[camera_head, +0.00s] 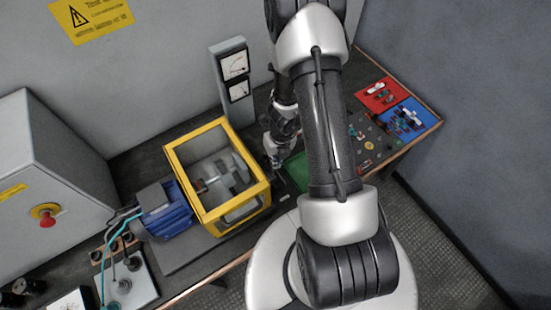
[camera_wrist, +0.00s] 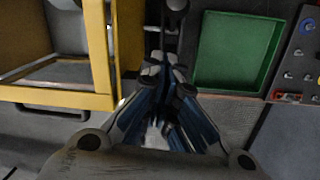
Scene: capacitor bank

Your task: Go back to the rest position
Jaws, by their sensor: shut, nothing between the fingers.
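My gripper (camera_wrist: 168,128) is shut and empty in the wrist view. It is over the front part of the bench, between the yellow-framed guard box and the green tray. In the head view my gripper (camera_head: 277,160) is small and partly hidden, just right of the yellow frame. My own arm covers the middle of that view. The task names no other object.
The yellow-framed box (camera_head: 177,150) encloses a machine beside a blue motor (camera_head: 164,209). A meter post (camera_head: 233,82) stands behind. The green tray (camera_wrist: 238,52) lies close to my gripper. Red (camera_head: 379,93) and blue (camera_head: 408,117) panels lie at the right. A grey cabinet (camera_head: 50,165) stands left.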

